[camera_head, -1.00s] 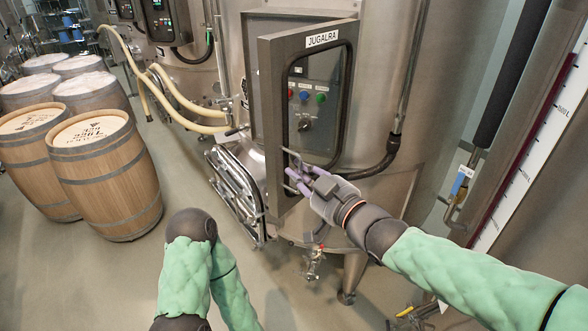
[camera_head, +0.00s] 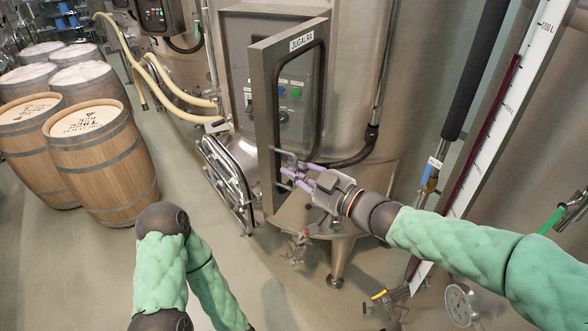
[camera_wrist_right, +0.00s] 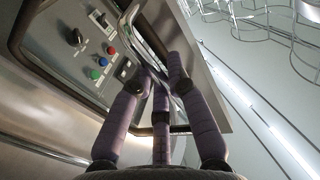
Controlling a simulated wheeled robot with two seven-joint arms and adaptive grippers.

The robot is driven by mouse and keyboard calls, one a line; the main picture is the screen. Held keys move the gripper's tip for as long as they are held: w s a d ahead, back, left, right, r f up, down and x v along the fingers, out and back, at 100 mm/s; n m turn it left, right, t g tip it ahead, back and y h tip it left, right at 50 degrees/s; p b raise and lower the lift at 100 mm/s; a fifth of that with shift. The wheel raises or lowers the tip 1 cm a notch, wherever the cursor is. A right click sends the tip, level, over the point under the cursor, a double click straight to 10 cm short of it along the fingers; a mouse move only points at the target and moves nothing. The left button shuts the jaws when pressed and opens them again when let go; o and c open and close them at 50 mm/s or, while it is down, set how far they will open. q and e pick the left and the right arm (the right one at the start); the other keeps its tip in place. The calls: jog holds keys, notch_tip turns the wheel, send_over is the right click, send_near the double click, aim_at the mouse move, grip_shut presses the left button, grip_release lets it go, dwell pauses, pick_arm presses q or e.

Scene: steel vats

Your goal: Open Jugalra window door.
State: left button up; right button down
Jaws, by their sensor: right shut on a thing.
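The Jugalra window door (camera_head: 262,125) is a grey metal frame with a window, labelled JUGALRA, on the front of a steel vat. It stands ajar, swung out from the box behind it. A control panel (camera_head: 292,95) with coloured buttons shows through the window. My right gripper (camera_head: 290,172) is shut on the door's metal handle (camera_head: 284,157) at the lower part of the frame. In the right wrist view, the purple fingers (camera_wrist_right: 158,85) close around the curved handle (camera_wrist_right: 131,22). My left arm is at the lower left; its gripper is out of frame.
Wooden barrels (camera_head: 105,165) stand on the floor at left. A round hatch (camera_head: 226,180) with metal bars is below and left of the door. Hoses (camera_head: 165,90) run behind at left. A pipe and level scale (camera_head: 500,110) rise at right.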

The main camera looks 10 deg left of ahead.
jog(key=shift+a, duration=0.1)
jog(key=c, duration=1.2)
grip_release()
jog(key=shift+s, duration=0.1)
jog(key=v, duration=1.2)
jog(key=shift+f, duration=0.1)
